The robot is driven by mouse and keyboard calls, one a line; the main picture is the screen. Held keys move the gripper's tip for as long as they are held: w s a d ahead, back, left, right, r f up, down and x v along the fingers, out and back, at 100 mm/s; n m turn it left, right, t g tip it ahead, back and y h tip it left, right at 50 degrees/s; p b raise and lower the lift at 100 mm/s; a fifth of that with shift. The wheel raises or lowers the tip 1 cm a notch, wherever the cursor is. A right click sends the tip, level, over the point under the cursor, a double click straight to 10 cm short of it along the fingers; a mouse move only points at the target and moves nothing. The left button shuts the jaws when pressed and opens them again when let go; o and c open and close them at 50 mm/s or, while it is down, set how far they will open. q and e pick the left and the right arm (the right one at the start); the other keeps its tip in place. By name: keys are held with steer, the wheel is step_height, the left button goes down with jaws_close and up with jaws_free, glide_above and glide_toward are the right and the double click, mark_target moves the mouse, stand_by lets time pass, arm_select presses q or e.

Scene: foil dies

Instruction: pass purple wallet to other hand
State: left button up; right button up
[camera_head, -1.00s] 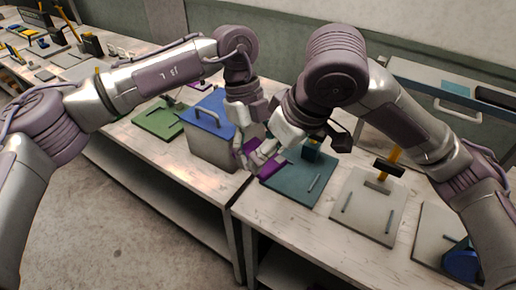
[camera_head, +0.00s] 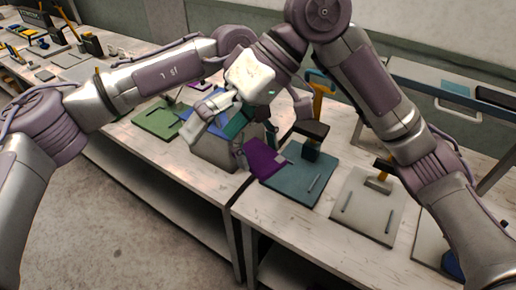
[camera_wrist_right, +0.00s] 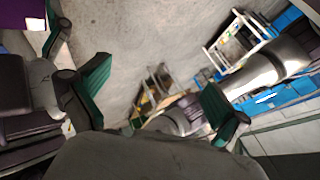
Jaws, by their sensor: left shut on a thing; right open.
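The purple wallet (camera_head: 262,160) is a flat piece above the edge of the dark teal plate, held in my left gripper (camera_head: 268,146). That gripper is mostly hidden behind my right arm. The wallet shows there at the top left corner (camera_wrist_right: 16,13), apart from these fingers and beside my left gripper.
A dark teal plate (camera_head: 290,187) with a yellow-handled tool and a grey plate (camera_head: 368,212) lie to the right.

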steer(key=s+a+f+g+h, duration=0.1)
steer(key=s+a+f+g, duration=0.15)
steer(key=s+f, duration=0.45)
steer(key=s+a+f+g, duration=0.15)
steer(key=a+f, duration=0.25)
steer(key=f, duration=0.7)
steer(key=s+a+f+g+h, duration=0.1)
steer(key=s+a+f, duration=0.3)
steer(key=f, duration=0.5)
step_height(320, 180, down, 13)
steer(key=d+m+y, duration=0.2)
steer(key=d+m, duration=0.1)
steer(key=m, duration=0.1)
steer(key=s+d+f+m+t, duration=0.1)
steer(key=s+d+f, duration=0.25)
steer(key=f, duration=0.45)
steer(key=s+d+f+m+h, duration=0.1)
steer(key=s+d+f, duration=0.1)
steer(key=d+f, duration=0.4)
steer(key=s+d+f+m+t, duration=0.1)
steer(key=s+d+f, duration=0.25)
steer(key=f, duration=0.55)
steer(key=s+d+f+t+h, duration=0.3)
steer(key=s+d+f, duration=0.2)
steer(key=d+f, duration=0.3)
steer(key=s+d+f+m+t+h, duration=0.1)
steer(key=s+d+f+t+h, duration=0.3)
steer(key=d+f, duration=0.5)
steer(key=shift+s+d, duration=0.85)
steer(key=shift+d, duration=2.45)
